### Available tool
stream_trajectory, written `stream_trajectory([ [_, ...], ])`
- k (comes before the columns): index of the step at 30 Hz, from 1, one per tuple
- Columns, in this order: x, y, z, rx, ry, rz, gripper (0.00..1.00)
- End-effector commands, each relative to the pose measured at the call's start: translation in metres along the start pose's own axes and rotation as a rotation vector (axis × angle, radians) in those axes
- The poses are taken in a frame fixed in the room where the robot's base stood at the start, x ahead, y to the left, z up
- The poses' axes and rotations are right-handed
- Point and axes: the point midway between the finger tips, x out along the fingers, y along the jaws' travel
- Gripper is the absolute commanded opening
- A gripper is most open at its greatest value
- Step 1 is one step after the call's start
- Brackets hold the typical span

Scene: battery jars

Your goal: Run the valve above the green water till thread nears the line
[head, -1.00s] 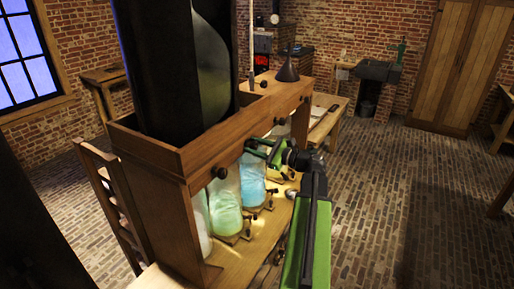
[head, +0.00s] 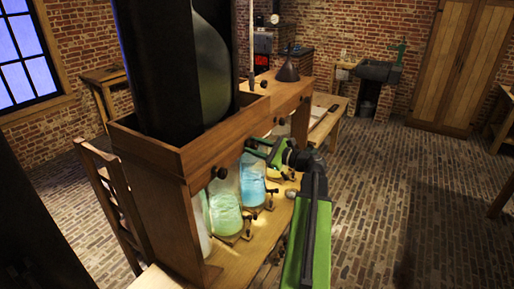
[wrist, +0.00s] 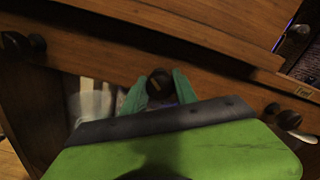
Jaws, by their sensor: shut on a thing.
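My gripper (head: 256,149) is at the front of the wooden beam (head: 232,135), above the jars. In the wrist view its green fingers (wrist: 158,90) are shut on a dark round valve knob (wrist: 159,82), one on each side. The jar of green water (head: 225,215) stands on the bench below, between a pale jar (head: 203,240) and a jar of blue water (head: 252,187). The green jar's upper part is partly hidden. Neither the thread nor the line can be made out.
Another valve knob (head: 219,172) sits on the beam at the near end, and it also shows at left in the wrist view (wrist: 22,45). A further knob (wrist: 285,113) is at right. A dark funnel (head: 287,68) stands on the beam. The brick floor at right is open.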

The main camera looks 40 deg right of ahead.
Motion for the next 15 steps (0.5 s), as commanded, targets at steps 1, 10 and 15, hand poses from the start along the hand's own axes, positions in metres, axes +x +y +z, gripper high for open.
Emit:
stream_trajectory([
  [1,0.0,0.0002,-0.0001,0.0,0.0,0.001,0.0],
  [10,0.0,0.0002,-0.0001,0.144,0.0,0.001,0.0],
  [15,0.0,0.0002,-0.0001,0.478,0.0,0.001,0.0],
])
